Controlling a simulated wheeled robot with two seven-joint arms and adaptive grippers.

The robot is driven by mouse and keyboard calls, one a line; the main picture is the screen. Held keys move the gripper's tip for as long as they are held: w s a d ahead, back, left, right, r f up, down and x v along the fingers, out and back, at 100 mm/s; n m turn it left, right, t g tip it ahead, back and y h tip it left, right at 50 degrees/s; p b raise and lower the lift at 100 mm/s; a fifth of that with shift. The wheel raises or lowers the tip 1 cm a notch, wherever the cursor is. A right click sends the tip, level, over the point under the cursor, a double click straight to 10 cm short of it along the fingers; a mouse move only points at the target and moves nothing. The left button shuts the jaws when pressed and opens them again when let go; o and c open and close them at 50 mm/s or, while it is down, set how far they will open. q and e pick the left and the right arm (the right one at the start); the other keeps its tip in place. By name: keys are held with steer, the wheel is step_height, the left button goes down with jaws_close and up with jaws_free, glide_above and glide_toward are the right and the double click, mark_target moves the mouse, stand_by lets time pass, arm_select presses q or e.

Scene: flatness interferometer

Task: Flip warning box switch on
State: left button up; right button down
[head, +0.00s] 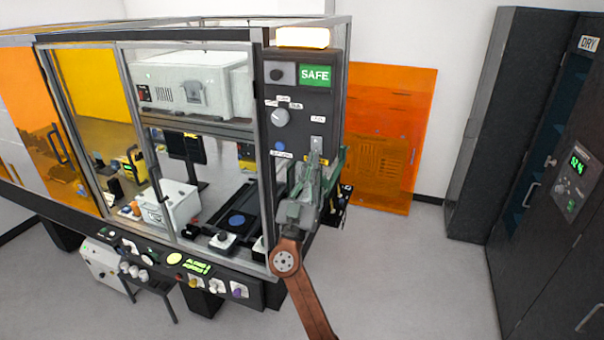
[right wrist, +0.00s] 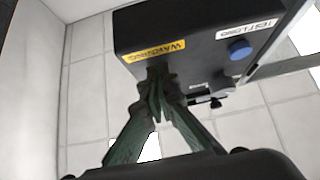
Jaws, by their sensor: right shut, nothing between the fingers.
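The dark warning box (head: 296,98) is the upright panel at the right end of the enclosure in the head view, with a green SAFE sign. A small light switch plate (head: 317,143) sits low on its right side. My right gripper (head: 314,160) is shut and empty, its fingertips at or just below this plate. The right wrist view shows the dark box (right wrist: 200,25) with a yellow WARNING label (right wrist: 161,51); the shut green fingers (right wrist: 158,80) overlap its edge and hide the switch. I cannot tell whether they touch it. My left gripper is out of view.
A blue button (head: 280,147) and a round knob (head: 280,117) sit left of the switch plate. The glazed enclosure (head: 110,120) stands left. An orange panel (head: 392,135) leans on the wall behind. A dark cabinet (head: 480,130) stands right; the floor between is clear.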

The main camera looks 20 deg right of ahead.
steer(key=shift+r, duration=0.15)
steer(key=shift+s+a+b, duration=0.25)
steer(key=shift+s+b, duration=0.1)
steer(key=b+v, duration=0.7)
steer(key=v, duration=0.5)
steer(key=shift+f, duration=0.35)
steer(key=shift+s+a, duration=0.1)
